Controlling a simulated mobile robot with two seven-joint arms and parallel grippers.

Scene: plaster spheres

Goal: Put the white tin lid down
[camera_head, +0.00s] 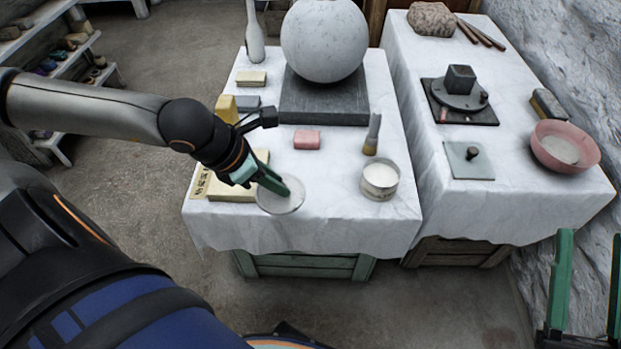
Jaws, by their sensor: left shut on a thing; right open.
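The white tin lid (284,203) is a round, pale disc near the front of the left cloth-covered table. My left gripper (278,186) is shut on its upper edge. I cannot tell whether the lid touches the cloth or is just above it. An open round tin (380,182) with pale contents stands to the right of the lid, apart from it. My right gripper (587,285) is open and empty at the lower right, away from both tables.
A large plaster sphere (325,40) rests on a dark slab (310,104) behind. A pink block (307,139), a brush (373,135) and a cream block (232,191) lie nearby. The right table holds a pink bowl (581,166). Bare cloth lies between lid and tin.

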